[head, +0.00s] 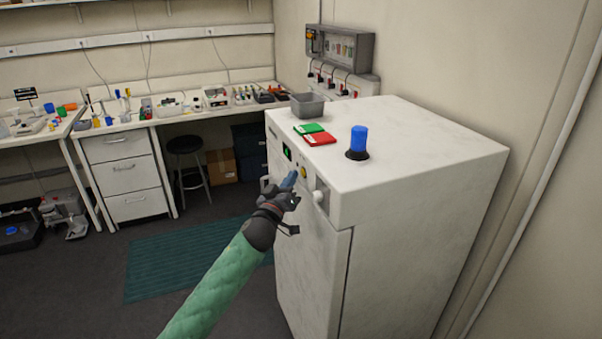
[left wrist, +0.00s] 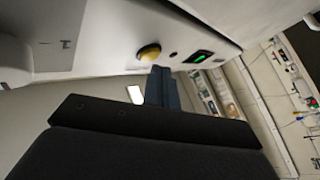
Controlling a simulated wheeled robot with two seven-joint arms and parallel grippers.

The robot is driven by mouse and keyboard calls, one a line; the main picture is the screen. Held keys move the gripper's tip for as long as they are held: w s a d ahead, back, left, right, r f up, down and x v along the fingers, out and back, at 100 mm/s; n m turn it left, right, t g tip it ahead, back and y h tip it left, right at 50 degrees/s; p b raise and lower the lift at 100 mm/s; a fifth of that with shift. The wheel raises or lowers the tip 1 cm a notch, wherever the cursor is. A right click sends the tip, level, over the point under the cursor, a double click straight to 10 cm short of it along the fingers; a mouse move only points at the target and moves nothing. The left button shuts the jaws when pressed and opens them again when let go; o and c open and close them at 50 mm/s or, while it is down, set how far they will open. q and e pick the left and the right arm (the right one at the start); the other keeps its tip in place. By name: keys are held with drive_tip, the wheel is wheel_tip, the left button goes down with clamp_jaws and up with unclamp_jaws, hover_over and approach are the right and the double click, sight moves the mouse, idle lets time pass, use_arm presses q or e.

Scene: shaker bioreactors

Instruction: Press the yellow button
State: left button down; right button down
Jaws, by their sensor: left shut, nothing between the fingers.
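The yellow button (head: 303,172) is on the upper front panel of the white shaker cabinet (head: 400,170), between a small green-lit display (head: 287,152) and a white knob (head: 319,196). My left gripper (head: 290,180) is shut and empty, just in front of the panel and close to the button. In the left wrist view the yellow button (left wrist: 149,52) is round and in plain sight, and the shut fingertips (left wrist: 160,72) are right beside it. I cannot tell whether they touch. The green display (left wrist: 198,57) shows to the right. My right gripper is not in view.
On the cabinet top are a grey bin (head: 307,105), a green pad (head: 308,128), a red pad (head: 320,139) and a blue beacon-like cylinder (head: 359,140). Crowded lab benches (head: 120,125) line the back wall, with a stool (head: 186,147) beneath. The floor (head: 100,255) left of the cabinet is open.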

use_arm(q)
drive_tip(key=s+a+p, duration=0.1)
drive_tip(key=s+a, duration=0.1)
drive_tip(key=a, duration=0.3)
drive_tip(key=shift+a, duration=0.4)
idle(0.3)
idle(0.4)
